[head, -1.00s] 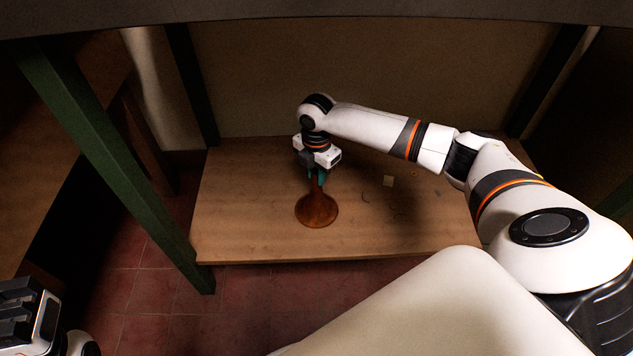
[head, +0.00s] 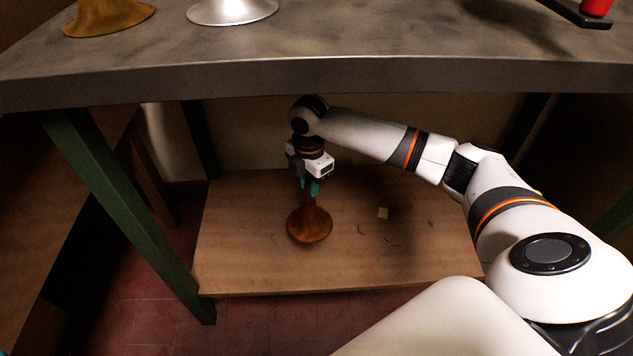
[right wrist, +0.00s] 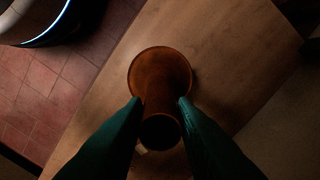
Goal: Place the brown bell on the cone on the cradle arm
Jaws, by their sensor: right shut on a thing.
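The brown bell (head: 310,226) hangs or stands flare-down over the lower wooden shelf, with its narrow neck up. My right gripper (head: 309,187) points down and is shut on the neck. In the right wrist view the green fingers (right wrist: 161,108) press on both sides of the neck of the bell (right wrist: 160,68). The flare seems slightly above the shelf; the gap is hard to judge. The cone and cradle arm cannot be made out. My left gripper is out of view.
The grey bench top (head: 330,68) overhangs the shelf (head: 250,275). On it stand a golden bell (head: 108,18), a silver bell (head: 232,10) and a red object (head: 597,7) by a dark bar. A green leg (head: 120,205) stands at left. Small bits lie on the shelf.

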